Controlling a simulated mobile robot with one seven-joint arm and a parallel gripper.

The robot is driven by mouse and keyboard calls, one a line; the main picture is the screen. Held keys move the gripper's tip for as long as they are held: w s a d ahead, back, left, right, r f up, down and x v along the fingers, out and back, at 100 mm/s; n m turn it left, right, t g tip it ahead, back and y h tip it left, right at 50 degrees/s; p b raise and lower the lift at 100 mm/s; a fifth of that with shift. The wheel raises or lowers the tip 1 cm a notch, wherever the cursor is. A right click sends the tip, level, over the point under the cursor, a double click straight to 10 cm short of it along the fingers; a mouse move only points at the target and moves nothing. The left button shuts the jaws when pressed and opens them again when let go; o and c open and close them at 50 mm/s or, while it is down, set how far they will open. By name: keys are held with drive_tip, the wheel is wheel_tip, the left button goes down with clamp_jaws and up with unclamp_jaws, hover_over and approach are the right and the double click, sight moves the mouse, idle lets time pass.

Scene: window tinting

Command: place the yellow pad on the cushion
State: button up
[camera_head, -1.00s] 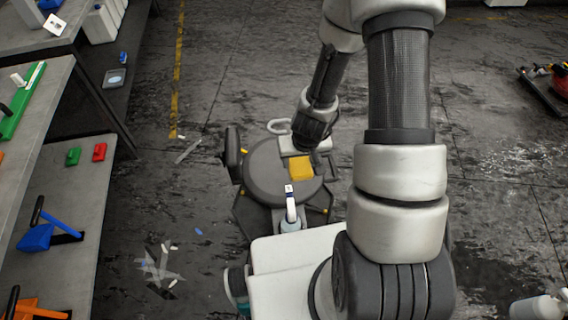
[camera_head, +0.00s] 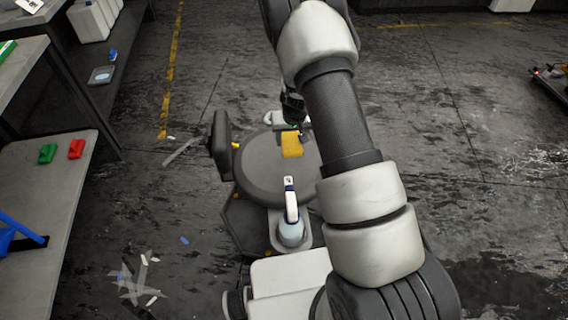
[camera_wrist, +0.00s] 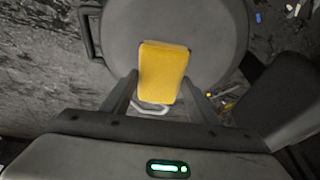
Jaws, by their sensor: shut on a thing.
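The yellow pad (camera_head: 292,150) is a small block over the far right part of the cushion (camera_head: 262,175), a round dark grey seat. My gripper (camera_head: 292,130) is at the pad's far end, its fingertips small and partly hidden. In the wrist view the pad (camera_wrist: 163,70) sits between my two fingers (camera_wrist: 158,85), which are shut on it. The cushion (camera_wrist: 215,35) lies behind the pad there. I cannot tell whether the pad touches the cushion or hangs just above it.
A bench (camera_head: 45,185) with green (camera_head: 47,153) and red (camera_head: 76,149) items is at the left. Scraps lie on the floor (camera_head: 150,270).

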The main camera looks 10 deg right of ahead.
wheel_tip(320, 180, down, 10)
drive_tip(key=b, duration=0.2)
drive_tip(key=shift+r+b, duration=0.2)
drive_tip(key=shift+b, duration=0.1)
drive_tip(key=shift+f, duration=0.2)
drive_tip(key=o, duration=1)
drive_tip(key=shift+r, duration=0.1)
drive_tip(key=shift+o, duration=0.2)
